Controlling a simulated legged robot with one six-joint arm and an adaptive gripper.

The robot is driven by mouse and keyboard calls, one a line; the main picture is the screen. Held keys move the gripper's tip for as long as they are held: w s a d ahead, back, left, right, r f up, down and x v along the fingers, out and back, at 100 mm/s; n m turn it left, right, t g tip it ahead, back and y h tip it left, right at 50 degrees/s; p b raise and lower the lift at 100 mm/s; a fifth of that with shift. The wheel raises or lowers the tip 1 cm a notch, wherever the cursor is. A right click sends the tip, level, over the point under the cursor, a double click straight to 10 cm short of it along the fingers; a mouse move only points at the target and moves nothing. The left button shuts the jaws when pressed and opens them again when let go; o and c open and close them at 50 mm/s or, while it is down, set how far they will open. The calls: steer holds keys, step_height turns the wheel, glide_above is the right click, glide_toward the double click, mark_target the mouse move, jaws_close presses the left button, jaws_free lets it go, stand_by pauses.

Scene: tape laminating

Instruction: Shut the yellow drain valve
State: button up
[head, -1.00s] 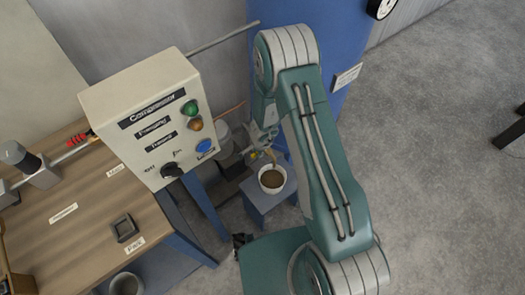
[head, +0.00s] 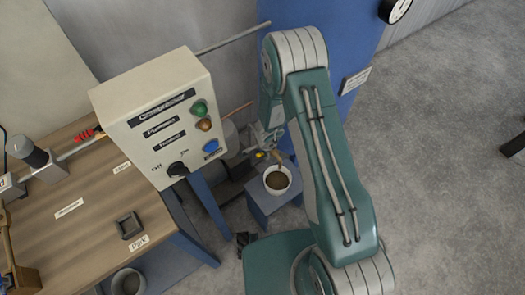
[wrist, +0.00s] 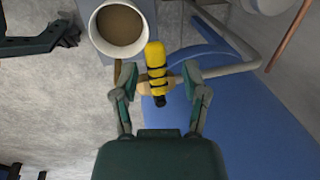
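The yellow drain valve handle (wrist: 156,60), banded in black, lies between the two fingers of my gripper (wrist: 160,72) in the wrist view, on a tan brass-coloured body. My gripper is open, with a gap on each side of the handle. In the head view the yellow handle (head: 261,155) is small and partly hidden by my gripper (head: 265,138). A white bucket (head: 277,181) holding brown liquid stands just below; it also shows in the wrist view (wrist: 119,28). A thin brown strand, seemingly liquid, shows near the bucket.
The bucket stands on a small blue-grey stand (head: 268,208) by a blue tank (head: 345,50). A grey pipe (wrist: 225,68) and a copper pipe (wrist: 288,32) run close by. A control box (head: 155,118) and wooden bench (head: 85,225) are at left.

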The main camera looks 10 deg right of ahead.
steer(key=shift+r, duration=0.1)
step_height(320, 180, up, 12)
steer(key=s+d, duration=0.1)
steer(key=s, duration=0.1)
steer(key=shift+f, duration=0.25)
stand_by(0.8)
stand_by(0.4)
steer(key=s+d+r+n+t, duration=0.1)
steer(key=s+d+r+n, duration=0.15)
steer(key=r, duration=0.85)
steer(key=s+d+r+n+t, duration=0.15)
steer(key=r+n, duration=0.25)
steer(key=r, duration=0.6)
steer(key=s+d+r+n, duration=0.2)
steer(key=s+r+n, duration=0.1)
steer(key=s+r, duration=0.3)
steer(key=s+d+r+n+t+h, duration=0.1)
steer(key=s+d+r+n, duration=0.1)
steer(key=s+r, duration=0.5)
steer(key=s+n, duration=0.1)
steer(key=s, duration=0.2)
steer(key=shift+s+d, duration=0.15)
steer(key=shift+s, duration=0.2)
